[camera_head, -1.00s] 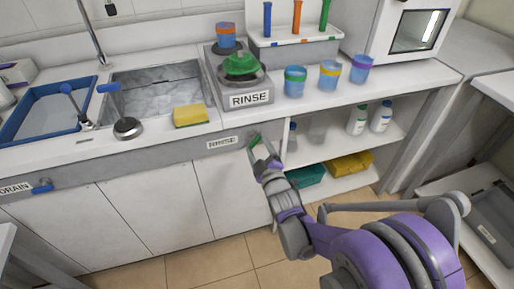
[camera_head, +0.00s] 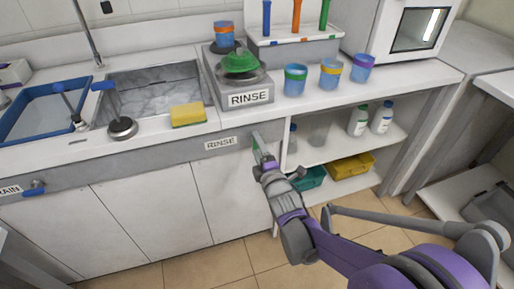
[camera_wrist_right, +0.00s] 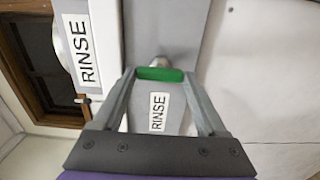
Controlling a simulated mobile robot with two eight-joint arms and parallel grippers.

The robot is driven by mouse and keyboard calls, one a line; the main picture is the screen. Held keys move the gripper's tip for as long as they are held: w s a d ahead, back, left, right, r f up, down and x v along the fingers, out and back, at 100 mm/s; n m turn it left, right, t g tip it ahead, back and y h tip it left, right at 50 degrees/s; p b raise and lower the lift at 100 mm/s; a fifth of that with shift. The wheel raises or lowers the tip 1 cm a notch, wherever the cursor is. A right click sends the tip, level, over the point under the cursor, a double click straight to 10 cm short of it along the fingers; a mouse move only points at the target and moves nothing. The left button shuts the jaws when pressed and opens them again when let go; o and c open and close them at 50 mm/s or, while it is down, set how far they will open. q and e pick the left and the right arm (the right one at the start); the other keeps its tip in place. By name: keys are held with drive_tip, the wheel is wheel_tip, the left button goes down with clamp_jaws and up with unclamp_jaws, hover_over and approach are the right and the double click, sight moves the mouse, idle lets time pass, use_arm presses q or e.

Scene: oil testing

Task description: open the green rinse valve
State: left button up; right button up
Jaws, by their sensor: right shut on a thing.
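The green rinse valve handle (camera_wrist_right: 160,74) shows in the right wrist view between the tips of my right gripper's fingers, in front of a round metal fitting (camera_wrist_right: 158,62). In the head view my right gripper (camera_head: 261,144) is at the cabinet front, just right of the lower RINSE label (camera_head: 220,143). It is shut on the handle, which is mostly hidden there by the fingers. In the wrist view the handle lies crosswise to the text of the RINSE label (camera_wrist_right: 158,112). My left gripper is not in view.
Above stands the rinse unit (camera_head: 248,97) with a green top (camera_head: 240,63). Cups (camera_head: 295,80) stand on the counter to its right. A sink (camera_head: 155,95) and yellow sponge (camera_head: 187,115) are left. An open shelf (camera_head: 335,150) with bottles lies right of the gripper.

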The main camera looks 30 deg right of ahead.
idle(0.5)
drive_tip(key=o, duration=1.3)
drive_tip(key=p+v, duration=0.1)
drive_tip(key=v, duration=1)
drive_tip(key=shift+w+a, duration=0.1)
